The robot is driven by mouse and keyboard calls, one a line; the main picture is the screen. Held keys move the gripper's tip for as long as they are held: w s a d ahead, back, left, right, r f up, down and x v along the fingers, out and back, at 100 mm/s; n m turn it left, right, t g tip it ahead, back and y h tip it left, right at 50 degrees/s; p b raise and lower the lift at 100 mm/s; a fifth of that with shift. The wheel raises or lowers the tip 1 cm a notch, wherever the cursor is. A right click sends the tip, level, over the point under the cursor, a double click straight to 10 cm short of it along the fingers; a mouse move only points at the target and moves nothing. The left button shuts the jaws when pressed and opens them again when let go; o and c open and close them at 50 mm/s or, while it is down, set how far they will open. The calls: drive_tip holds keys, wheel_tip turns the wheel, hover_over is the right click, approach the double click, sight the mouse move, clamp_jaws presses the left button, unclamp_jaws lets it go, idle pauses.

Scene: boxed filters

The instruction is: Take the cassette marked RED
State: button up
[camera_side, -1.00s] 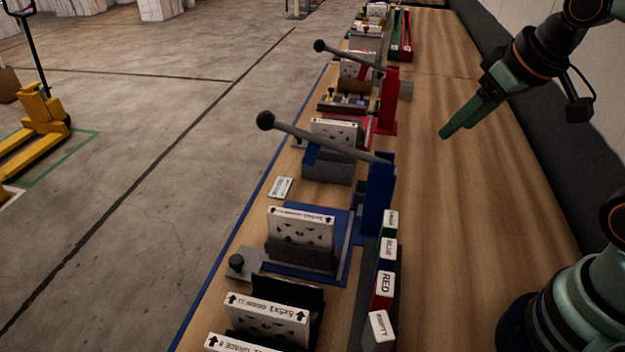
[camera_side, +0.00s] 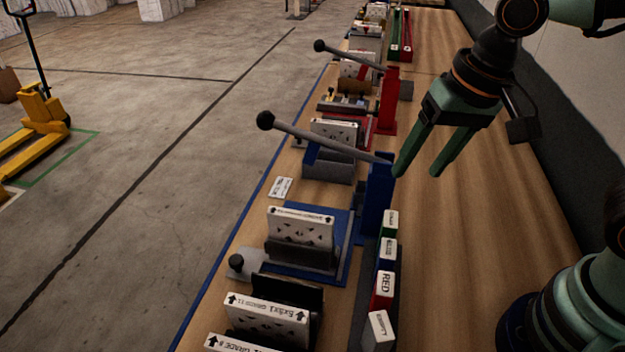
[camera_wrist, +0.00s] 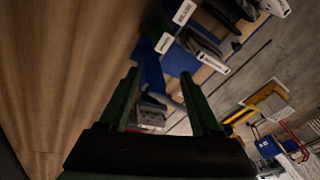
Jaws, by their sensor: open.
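The cassette marked RED (camera_side: 382,290) stands in a dark rack (camera_side: 393,328) at the lower middle of the side view. Its top label is white and its body is red. The cassette marked BLUE (camera_side: 387,252) and one with a green body (camera_side: 389,222) stand behind it; a white-topped one (camera_side: 378,331) stands in front. My gripper (camera_side: 418,175) is open and empty, above the bench beyond the rack, apart from the cassettes. In the wrist view its two fingers (camera_wrist: 165,88) are spread, with labelled cassettes (camera_wrist: 184,12) at the top edge.
A blue post with a long lever (camera_side: 376,195) stands just beyond the rack, close left of my gripper in the picture. A red post (camera_side: 389,100) with a similar lever is farther back. Boxed filters (camera_side: 300,228) line the left side. The right of the bench is clear.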

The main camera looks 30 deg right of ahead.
sight(381, 298)
drive_tip(key=s+a+f+m+g, duration=0.1)
drive_tip(key=s+a, duration=0.1)
drive_tip(key=a, duration=0.1)
drive_tip(key=s+a+f+m+g, duration=0.1)
drive_tip(key=s+a+m, duration=0.1)
drive_tip(key=a, duration=0.2)
drive_tip(key=s+a+f+m+g+h, duration=0.1)
drive_tip(key=s+a, duration=0.2)
drive_tip(key=shift+s+a+f+m, duration=0.1)
drive_tip(key=shift+a+f+m, duration=0.2)
drive_tip(key=shift+a+m, duration=0.1)
drive_tip(key=shift+s+f, duration=0.1)
drive_tip(key=shift+f, duration=0.15)
wheel_tip(381, 298, down, 12)
drive_tip(key=shift+r, duration=0.2)
clamp_jaws()
